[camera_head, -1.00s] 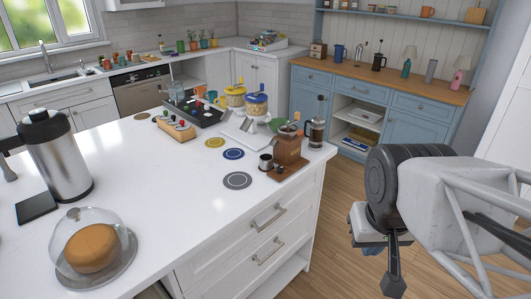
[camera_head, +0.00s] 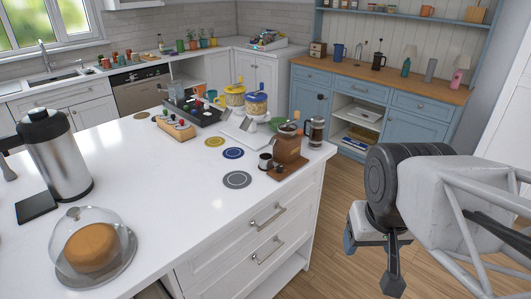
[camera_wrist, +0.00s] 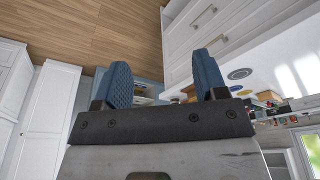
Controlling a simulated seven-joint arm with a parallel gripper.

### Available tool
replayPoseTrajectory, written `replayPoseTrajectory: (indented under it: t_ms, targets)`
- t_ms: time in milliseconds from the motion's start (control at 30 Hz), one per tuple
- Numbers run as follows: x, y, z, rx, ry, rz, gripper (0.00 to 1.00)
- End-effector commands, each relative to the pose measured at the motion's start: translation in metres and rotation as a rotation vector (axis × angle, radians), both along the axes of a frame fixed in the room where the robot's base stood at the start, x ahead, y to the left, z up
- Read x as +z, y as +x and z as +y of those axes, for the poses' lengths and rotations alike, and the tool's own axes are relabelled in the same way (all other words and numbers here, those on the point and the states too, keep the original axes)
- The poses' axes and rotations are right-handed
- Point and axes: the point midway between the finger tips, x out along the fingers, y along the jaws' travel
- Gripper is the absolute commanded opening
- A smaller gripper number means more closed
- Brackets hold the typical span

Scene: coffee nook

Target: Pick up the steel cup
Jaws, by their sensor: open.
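A small steel cup (camera_head: 265,161) stands near the right end of the white island counter, beside the brown coffee grinder (camera_head: 287,150). It looks upright. My gripper (camera_wrist: 164,78) is open, with two blue fingers apart and nothing between them in the wrist view. In the head view it hangs over the floor to the right of the island, well apart from the cup. I cannot make out the cup in the wrist view.
A glass press (camera_head: 316,132) stands behind the grinder. A grey round coaster (camera_head: 237,180) lies left of the cup, with a blue coaster (camera_head: 233,153) behind it. The front counter is clear between the steel jug (camera_head: 58,155), cake dome (camera_head: 92,245) and coaster.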

Motion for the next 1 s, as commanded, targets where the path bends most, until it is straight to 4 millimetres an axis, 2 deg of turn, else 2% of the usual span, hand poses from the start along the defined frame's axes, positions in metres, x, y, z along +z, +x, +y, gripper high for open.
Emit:
replayPoseTrajectory:
  t_ms: [33, 100, 133, 567, 767, 1000]
  targets:
    - [0.0, 0.0, 0.0, 0.0, 0.0, 0.0, 0.74]
    - [0.0, 0.0, 0.0, 0.0, 0.0, 0.0, 0.84]
    - [0.0, 0.0, 0.0, 0.0, 0.0, 0.0, 0.86]
    - [0.001, 0.006, 0.0, 0.022, -0.017, 0.009, 0.86]
    - [0.002, 0.026, -0.001, 0.107, -0.082, 0.046, 0.86]
    - [0.004, 0.07, -0.002, 0.284, -0.215, 0.121, 0.86]
